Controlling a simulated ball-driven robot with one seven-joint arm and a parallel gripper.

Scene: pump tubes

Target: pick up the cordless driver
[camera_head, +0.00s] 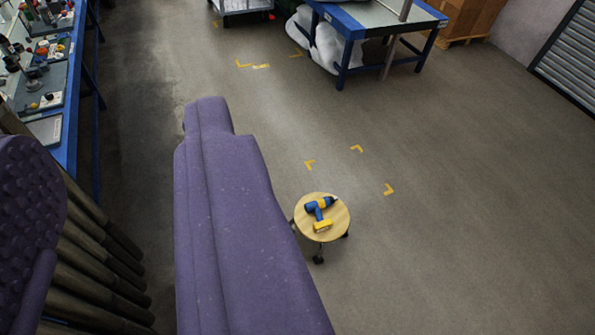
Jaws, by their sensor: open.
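The cordless driver (320,209) is blue and yellow with a dark tip. It lies on its side on a small round wooden-topped stool (301,221), its nose pointing up and right and its yellow battery end toward me. My gripper (120,125) shows as two purple fingers, one at the left edge with a bumpy pad, one long across the middle. They are wide apart with nothing held between them. The driver is to the right of the longer finger, well below and apart from it.
A blue-framed workbench (72,130) with tools runs along the left. Brown tubes (95,262) lie at the lower left. A blue-edged table (405,15) stands at the top, with cardboard boxes (475,18) beside it. Yellow floor marks surround open floor; the right side is clear.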

